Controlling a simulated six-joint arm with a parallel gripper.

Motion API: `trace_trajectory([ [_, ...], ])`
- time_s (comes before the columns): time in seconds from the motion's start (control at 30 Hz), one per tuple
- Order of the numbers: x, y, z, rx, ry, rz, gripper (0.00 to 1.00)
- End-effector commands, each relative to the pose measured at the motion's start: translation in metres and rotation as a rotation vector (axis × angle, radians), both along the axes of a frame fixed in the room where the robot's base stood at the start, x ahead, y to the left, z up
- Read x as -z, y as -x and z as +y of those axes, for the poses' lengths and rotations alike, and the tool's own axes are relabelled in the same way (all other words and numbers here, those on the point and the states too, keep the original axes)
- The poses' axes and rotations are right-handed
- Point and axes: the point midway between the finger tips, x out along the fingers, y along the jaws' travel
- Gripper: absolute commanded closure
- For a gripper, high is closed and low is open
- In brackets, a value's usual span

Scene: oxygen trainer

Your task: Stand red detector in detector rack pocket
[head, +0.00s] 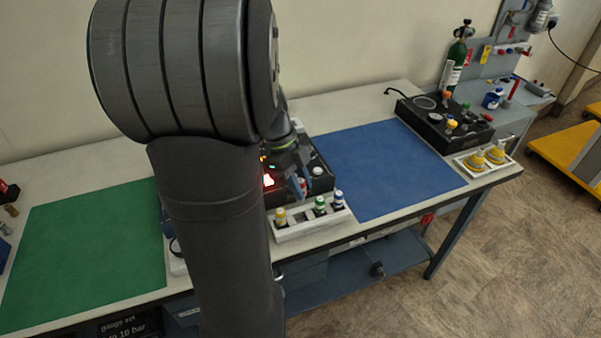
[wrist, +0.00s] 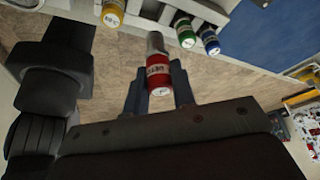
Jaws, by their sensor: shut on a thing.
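The red detector (wrist: 158,80), with a white label band and a grey cylindrical end, is between the two fingers of my gripper (wrist: 156,75) in the wrist view. The gripper is shut on it. The white detector rack (head: 311,228) lies along the front of the bench in the head view, and part of it shows at the top of the wrist view. It holds a yellow detector (head: 281,217), a green detector (head: 320,206) and a blue detector (head: 338,200). Empty room shows between yellow and green. The red detector is apart from the rack in the wrist view.
A dark device with knobs (head: 318,172) stands behind the rack, partly hidden by my arm. A blue mat (head: 385,165) to the right and a green mat (head: 85,255) to the left are clear. Another dark panel (head: 445,122) stands at the far right.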

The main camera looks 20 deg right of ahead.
Motion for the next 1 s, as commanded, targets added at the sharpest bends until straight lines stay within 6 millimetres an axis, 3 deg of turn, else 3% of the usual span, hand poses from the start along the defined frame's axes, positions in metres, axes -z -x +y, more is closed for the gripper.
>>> trace_trajectory([
  [0.33, 0.003, 0.000, 0.000, -0.002, 0.001, 0.002, 1.00],
  [0.8, 0.043, 0.000, 0.000, -0.002, 0.001, 0.003, 1.00],
  [1.0, 0.050, 0.000, 0.000, -0.002, 0.001, 0.001, 1.00],
])
